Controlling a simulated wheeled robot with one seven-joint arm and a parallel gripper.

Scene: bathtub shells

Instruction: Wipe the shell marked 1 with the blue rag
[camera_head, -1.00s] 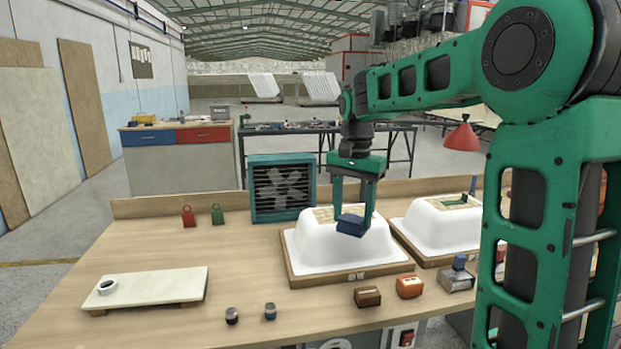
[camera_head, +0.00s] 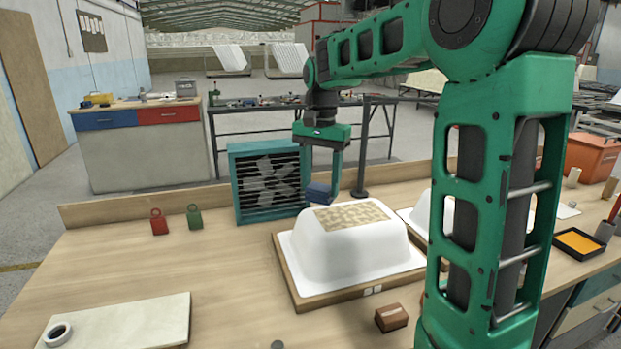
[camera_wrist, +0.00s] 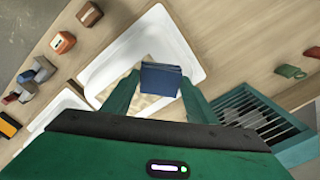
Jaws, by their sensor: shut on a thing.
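My gripper (camera_head: 322,180) is shut on the folded blue rag (camera_head: 318,193), which also shows between the fingers in the wrist view (camera_wrist: 161,80). The nearer white shell (camera_head: 345,252) sits upside down on a wooden base, with a tan patchwork patch (camera_head: 350,215) on its top. The rag is at the back left edge of this shell's top; I cannot tell whether it touches. Small tags (camera_head: 372,290) on the base are too small to read. A second white shell (camera_head: 412,217) stands to the right, mostly hidden by my arm.
A teal boxed fan (camera_head: 268,180) stands close behind the rag. Red (camera_head: 159,222) and green (camera_head: 194,217) tagged blocks stand left of it. A brown box (camera_head: 391,317) is in front of the shell. A pale board (camera_head: 120,322) lies front left, with clear bench between.

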